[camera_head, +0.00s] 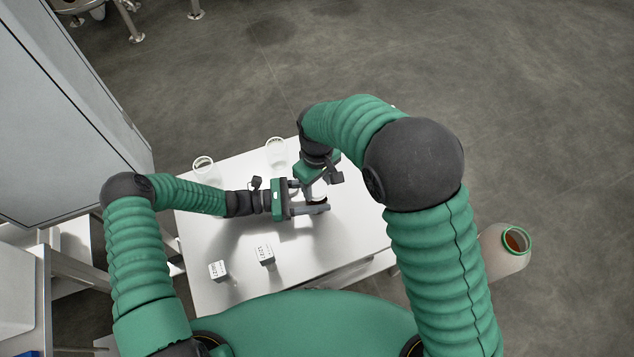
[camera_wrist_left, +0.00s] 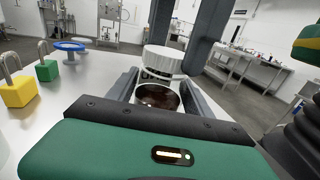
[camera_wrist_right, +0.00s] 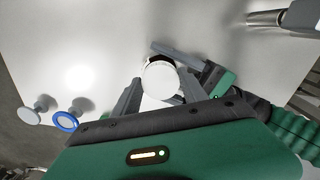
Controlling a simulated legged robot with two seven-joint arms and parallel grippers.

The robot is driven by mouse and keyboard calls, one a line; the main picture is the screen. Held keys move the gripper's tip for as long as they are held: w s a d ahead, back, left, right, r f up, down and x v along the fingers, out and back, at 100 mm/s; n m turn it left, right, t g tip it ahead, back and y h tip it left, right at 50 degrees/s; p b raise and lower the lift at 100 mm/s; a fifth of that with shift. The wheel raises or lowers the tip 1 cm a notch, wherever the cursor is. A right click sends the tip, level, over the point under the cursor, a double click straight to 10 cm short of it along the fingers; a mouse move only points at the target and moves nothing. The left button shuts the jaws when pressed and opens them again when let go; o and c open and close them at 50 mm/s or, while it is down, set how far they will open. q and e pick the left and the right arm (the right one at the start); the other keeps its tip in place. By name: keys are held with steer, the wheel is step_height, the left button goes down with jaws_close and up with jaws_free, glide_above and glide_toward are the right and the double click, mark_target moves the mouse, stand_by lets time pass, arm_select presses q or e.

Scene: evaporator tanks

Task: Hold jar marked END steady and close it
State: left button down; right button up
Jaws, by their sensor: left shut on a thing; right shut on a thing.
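The jar (camera_wrist_left: 157,98) has a pale rim and a dark reddish-brown inside. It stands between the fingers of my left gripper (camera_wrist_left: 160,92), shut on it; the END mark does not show. The white ribbed lid (camera_wrist_left: 163,58) is above the jar in the left wrist view, and the jar's open mouth still shows below it. My right gripper (camera_wrist_right: 158,90) is shut on the lid, whose round white top (camera_wrist_right: 160,82) faces the right wrist camera. In the head view, my left gripper (camera_head: 308,200) and right gripper (camera_head: 318,188) meet over the table and mostly hide jar and lid.
The left wrist view shows a yellow padlock (camera_wrist_left: 18,92), a green padlock (camera_wrist_left: 47,70) and a blue-rimmed disc (camera_wrist_left: 70,46). A green-rimmed container (camera_head: 512,245) stands right.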

steer(key=o, duration=1.3)
steer(key=shift+a, duration=0.1)
steer(key=shift+r, duration=2.3)
steer(key=shift+n, duration=0.3)
steer(key=shift+c, duration=0.4)
